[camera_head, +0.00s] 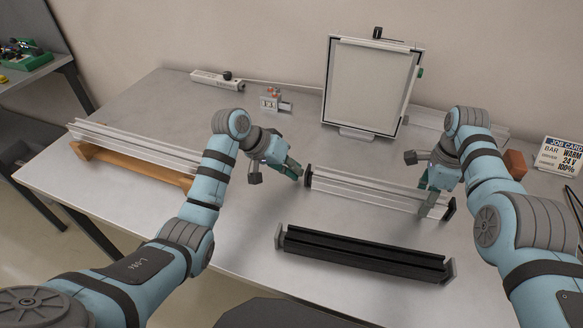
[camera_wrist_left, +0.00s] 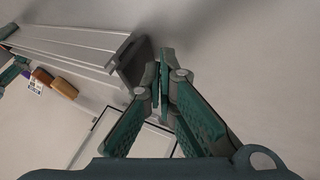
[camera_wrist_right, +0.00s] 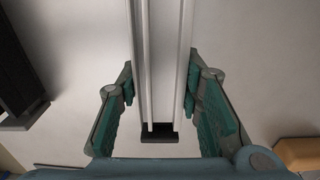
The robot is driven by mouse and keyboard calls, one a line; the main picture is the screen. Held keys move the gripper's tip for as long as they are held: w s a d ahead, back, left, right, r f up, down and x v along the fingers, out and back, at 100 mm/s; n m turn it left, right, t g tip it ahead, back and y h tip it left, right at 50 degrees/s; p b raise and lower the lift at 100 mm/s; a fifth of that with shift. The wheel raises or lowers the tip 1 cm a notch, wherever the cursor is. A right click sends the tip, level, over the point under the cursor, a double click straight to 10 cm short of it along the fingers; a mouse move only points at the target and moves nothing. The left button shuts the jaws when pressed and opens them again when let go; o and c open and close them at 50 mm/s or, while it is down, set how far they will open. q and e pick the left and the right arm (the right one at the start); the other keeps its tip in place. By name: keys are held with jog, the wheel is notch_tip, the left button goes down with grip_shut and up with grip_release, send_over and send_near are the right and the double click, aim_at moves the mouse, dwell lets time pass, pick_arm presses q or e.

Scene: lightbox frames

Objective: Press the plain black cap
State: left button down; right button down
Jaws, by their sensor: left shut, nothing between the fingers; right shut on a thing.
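A silver profile bar (camera_head: 365,190) lies across the middle of the table. A dark end cap (camera_head: 308,177) covers its left end, and it also shows in the left wrist view (camera_wrist_left: 131,65). A black end cap (camera_head: 450,210) sits at its right end and shows in the right wrist view (camera_wrist_right: 158,134). My left gripper (camera_head: 297,170) is shut and empty, its tips close beside the left cap; I cannot tell if they touch. My right gripper (camera_head: 430,205) is shut on the silver bar near its right end, with one finger on each side.
A black bar (camera_head: 365,253) with grey end caps lies in front. A framed panel (camera_head: 370,85) stands behind. A silver bar on a wooden support (camera_head: 130,165) lies left. A job card (camera_head: 560,155) and a brown block (camera_head: 515,164) are at right. A power strip (camera_head: 215,80) lies at the back.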

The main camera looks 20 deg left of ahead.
pick_arm(q)
jog(key=shift+d, duration=1.4)
jog(key=a, duration=0.4)
jog(key=shift+s+a+r, duration=0.1)
jog(key=shift+a+r, duration=0.05)
jog(key=shift+a, duration=0.2)
jog(key=v, duration=0.9)
jog(key=shift+r, duration=0.25)
jog(key=shift+s, duration=0.15)
pick_arm(e)
jog(key=c, duration=1.1)
grip_release()
jog(key=shift+o, duration=0.2)
